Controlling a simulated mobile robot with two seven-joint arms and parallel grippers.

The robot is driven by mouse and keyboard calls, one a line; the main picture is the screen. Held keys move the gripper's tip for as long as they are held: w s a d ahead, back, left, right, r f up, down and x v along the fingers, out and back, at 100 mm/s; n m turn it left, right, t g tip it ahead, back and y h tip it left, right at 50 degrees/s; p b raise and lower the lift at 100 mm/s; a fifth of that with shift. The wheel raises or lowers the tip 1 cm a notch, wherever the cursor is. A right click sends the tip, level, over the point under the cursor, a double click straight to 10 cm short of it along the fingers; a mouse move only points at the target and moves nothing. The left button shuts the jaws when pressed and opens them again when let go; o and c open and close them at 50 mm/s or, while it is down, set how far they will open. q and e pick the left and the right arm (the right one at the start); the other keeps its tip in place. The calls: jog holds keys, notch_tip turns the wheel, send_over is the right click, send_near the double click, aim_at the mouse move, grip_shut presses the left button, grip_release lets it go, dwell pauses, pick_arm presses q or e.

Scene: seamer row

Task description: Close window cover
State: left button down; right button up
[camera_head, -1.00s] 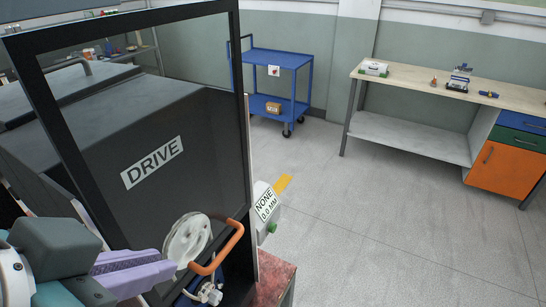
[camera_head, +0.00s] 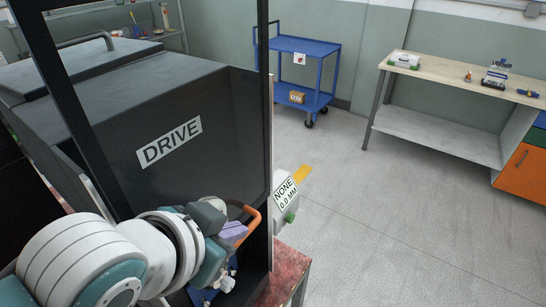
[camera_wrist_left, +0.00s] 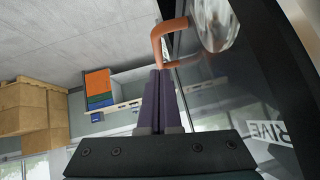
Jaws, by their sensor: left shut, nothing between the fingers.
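The window cover is a dark-framed clear panel (camera_head: 262,110) in front of the grey machine housing marked DRIVE. Its orange handle (camera_head: 253,216) is near its lower right edge and is partly hidden by my left gripper in the head view. My left gripper (camera_head: 236,233) has purple fingers and is at the handle. In the left wrist view the fingers (camera_wrist_left: 160,74) are shut together with nothing between them, and the orange handle (camera_wrist_left: 162,38) is right at their tips. I cannot tell whether they touch. My right gripper is not in view.
A box labelled NONE 0.0 MM (camera_head: 287,194) is just right of the cover. A red surface (camera_head: 288,272) is below it. A blue trolley (camera_head: 308,45) and a workbench (camera_head: 440,73) stand farther back. The floor between is clear.

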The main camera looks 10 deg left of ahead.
pick_arm(q)
jog(key=shift+w+a+f, duration=0.1)
jog(key=shift+a+f, duration=0.05)
jog(key=shift+f, duration=0.65)
